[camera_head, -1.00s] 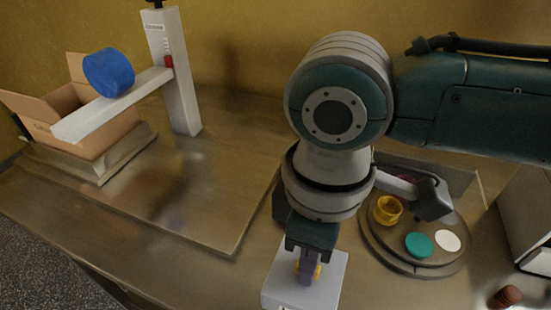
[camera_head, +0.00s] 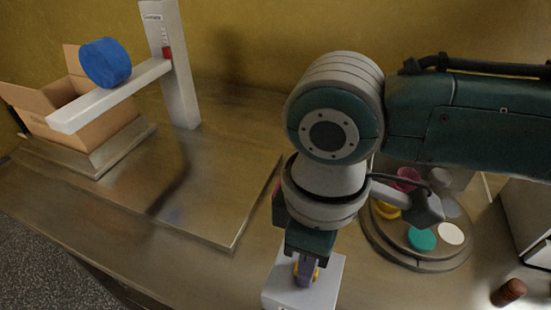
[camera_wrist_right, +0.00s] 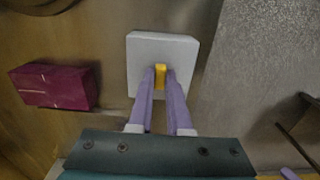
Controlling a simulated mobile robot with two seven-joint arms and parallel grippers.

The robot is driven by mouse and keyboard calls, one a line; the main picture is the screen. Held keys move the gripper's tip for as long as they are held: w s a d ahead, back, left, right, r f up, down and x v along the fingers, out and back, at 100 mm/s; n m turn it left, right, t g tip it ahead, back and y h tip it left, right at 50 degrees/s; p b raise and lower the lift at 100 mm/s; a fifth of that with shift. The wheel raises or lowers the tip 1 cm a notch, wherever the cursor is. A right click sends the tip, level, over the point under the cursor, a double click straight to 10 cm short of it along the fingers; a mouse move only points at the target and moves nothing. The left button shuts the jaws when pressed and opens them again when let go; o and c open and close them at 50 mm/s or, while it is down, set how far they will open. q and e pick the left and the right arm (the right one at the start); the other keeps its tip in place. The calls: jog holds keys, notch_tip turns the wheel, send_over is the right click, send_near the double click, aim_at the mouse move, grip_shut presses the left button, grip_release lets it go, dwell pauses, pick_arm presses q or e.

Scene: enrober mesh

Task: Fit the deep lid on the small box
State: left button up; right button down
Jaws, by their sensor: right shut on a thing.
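A pale grey-white, square-topped block with a yellow knob, apparently the deep lid (camera_head: 325,268), is at the front of the table. It also shows in the right wrist view (camera_wrist_right: 165,48). My right gripper (camera_head: 305,271) points down over it, its purple fingers shut on the yellow knob (camera_wrist_right: 160,77). Whether the lid sits over a box or stands clear of the table cannot be told; its underside is hidden. A magenta box (camera_wrist_right: 55,86) lies to the left in the wrist view, apart from the lid, and is mostly hidden behind my wrist in the head view.
A round turntable (camera_head: 385,245) with coloured cups and discs stands right of my gripper. A brown knob-like object (camera_head: 509,292) is near the right edge. A post with an arm (camera_head: 110,95), a blue roll (camera_head: 105,62) and an open carton (camera_head: 105,137) stand left. A flat metal plate (camera_head: 190,200) lies between.

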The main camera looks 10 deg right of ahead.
jog(key=shift+f, duration=0.1)
dwell(0.3)
jog(key=c, duration=0.8)
grip_release()
notch_tip(320, 180, up, 10)
jog(key=shift+p, duration=0.65)
